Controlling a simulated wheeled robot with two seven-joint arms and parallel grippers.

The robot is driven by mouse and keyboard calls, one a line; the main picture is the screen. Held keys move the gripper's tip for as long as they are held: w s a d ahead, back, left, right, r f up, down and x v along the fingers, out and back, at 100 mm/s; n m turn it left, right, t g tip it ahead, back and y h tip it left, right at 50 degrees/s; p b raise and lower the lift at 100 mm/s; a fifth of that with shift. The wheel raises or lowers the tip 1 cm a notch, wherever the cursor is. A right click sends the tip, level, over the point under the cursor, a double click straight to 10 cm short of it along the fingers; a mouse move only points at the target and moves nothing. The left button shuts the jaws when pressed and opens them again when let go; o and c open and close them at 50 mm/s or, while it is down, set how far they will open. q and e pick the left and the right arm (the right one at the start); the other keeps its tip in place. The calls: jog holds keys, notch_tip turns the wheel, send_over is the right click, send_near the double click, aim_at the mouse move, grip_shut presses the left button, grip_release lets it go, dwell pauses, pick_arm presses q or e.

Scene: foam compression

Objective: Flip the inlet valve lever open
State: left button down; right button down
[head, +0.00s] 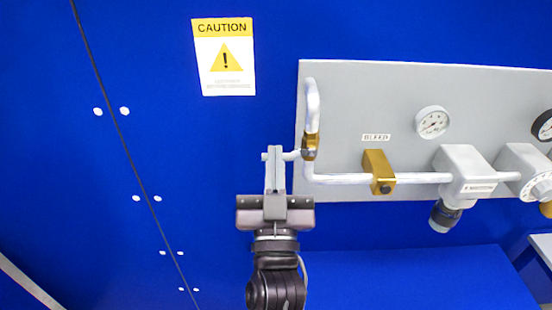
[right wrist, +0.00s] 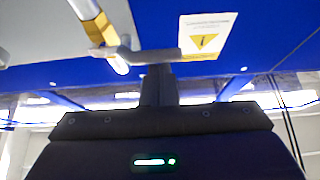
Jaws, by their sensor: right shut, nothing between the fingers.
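A brass valve body (head: 310,147) sits on the white vertical pipe at the left end of the grey panel; no inlet label is readable. Its pale lever (head: 290,156) sticks out to the left, crosswise to the pipe. My right gripper (head: 274,153) is shut and empty, fingers pointing up at the lever's outer end, overlapping it. In the right wrist view the grey lever (right wrist: 140,54) runs from the brass valve (right wrist: 97,28) across just beyond my fingertips (right wrist: 160,70); whether they touch cannot be told. My left gripper is not in view.
A second brass valve (head: 378,172) sits under a BLEED label (head: 376,137). A gauge (head: 432,122) and grey regulator block (head: 466,172) are farther right on the grey panel (head: 340,90).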

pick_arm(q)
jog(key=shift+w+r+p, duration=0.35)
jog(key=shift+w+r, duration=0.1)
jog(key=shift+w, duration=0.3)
pick_arm(e)
jog(key=shift+f+n+y, duration=0.15)
jog(key=shift+n+y, duration=0.25)
jog(key=shift+n, duration=0.2)
